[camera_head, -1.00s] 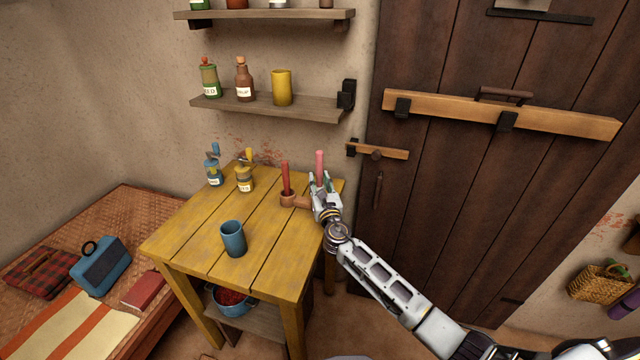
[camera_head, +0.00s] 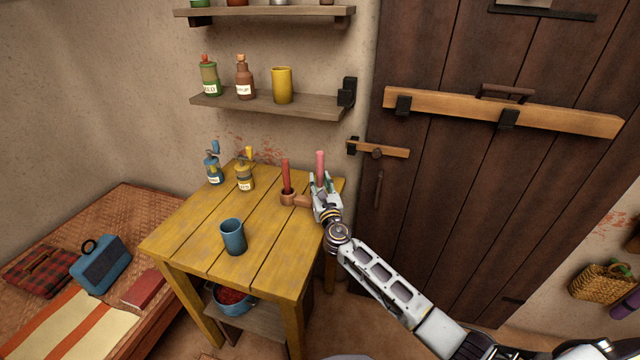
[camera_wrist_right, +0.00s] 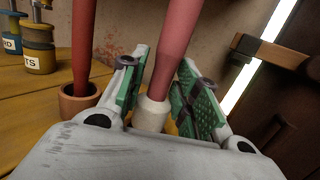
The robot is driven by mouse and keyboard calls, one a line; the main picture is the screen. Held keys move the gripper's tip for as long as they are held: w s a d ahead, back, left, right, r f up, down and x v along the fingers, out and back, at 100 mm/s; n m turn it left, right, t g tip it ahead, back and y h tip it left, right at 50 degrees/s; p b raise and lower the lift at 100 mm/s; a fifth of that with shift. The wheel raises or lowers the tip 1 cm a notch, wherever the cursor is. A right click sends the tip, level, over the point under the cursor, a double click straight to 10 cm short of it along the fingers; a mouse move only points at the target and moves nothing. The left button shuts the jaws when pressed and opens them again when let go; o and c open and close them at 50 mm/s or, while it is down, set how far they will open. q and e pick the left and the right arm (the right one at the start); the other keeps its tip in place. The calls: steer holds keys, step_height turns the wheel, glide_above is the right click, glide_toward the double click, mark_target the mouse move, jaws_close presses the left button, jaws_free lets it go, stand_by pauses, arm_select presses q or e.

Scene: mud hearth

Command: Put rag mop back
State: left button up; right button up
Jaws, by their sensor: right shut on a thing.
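A pink stick (camera_head: 320,165), which I take to be the rag mop's handle, stands near upright at the table's back right corner. My right gripper (camera_head: 319,184) is shut on it. In the right wrist view the handle (camera_wrist_right: 176,60) rises between my green-padded fingers, with a white collar (camera_wrist_right: 152,114) at its lower end; what lies below is hidden by my gripper. Left of it, a dark red stick (camera_head: 286,175) stands in a brown clay cup (camera_head: 288,199) of a holder whose arm reaches toward my gripper. My left gripper is not in view.
The yellow table (camera_head: 195,230) bears a blue cup (camera_head: 233,237) and two labelled grinders (camera_head: 245,177) at the back left. A shelf (camera_head: 270,105) with bottles hangs above. The wooden door (camera_head: 450,190) with a latch (camera_head: 380,151) is close on the right.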

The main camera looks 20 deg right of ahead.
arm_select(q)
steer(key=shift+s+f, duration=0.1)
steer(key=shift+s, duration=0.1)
arm_select(e)
steer(key=shift+f, duration=0.15)
steer(key=o, duration=1)
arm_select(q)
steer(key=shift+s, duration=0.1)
